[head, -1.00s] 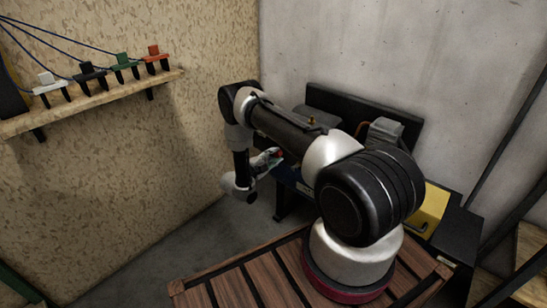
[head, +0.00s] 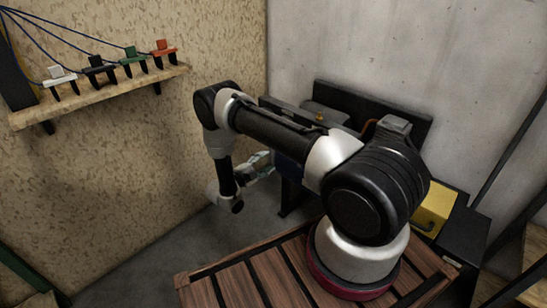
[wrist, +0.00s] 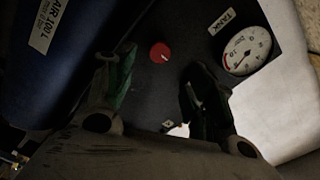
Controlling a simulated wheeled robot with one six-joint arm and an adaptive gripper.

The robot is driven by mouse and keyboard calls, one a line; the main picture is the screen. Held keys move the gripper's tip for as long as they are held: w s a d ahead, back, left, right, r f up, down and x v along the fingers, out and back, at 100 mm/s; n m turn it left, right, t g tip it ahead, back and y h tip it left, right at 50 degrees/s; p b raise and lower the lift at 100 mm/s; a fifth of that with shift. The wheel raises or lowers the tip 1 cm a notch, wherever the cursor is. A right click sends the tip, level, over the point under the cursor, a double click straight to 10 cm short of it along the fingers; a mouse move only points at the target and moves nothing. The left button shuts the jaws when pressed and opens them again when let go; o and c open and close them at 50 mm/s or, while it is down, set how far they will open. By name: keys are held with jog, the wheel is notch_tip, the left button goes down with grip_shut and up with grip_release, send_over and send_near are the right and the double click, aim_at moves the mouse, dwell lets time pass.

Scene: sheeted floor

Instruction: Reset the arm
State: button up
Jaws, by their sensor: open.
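My arm (head: 275,130) reaches out to the left from its base and bends down at the elbow, with the wrist low. My gripper (head: 262,163) is partly hidden behind the arm in the head view, close to the dark and blue machine. In the wrist view my gripper (wrist: 160,80) has its two fingers spread apart with nothing held between them. Behind the fingers is a dark panel (wrist: 185,35) with a red knob (wrist: 160,52) and a round white gauge (wrist: 247,50) labelled TANK. I cannot tell how near the fingertips are to the panel.
A blue tank (wrist: 60,60) marked AIR 100 L fills the wrist view's left. A yellow box (head: 435,212) stands at right. The slatted wooden deck (head: 235,290) lies below my arm. Grey floor shows left of it.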

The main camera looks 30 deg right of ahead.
jog(key=shift+v, duration=1.3)
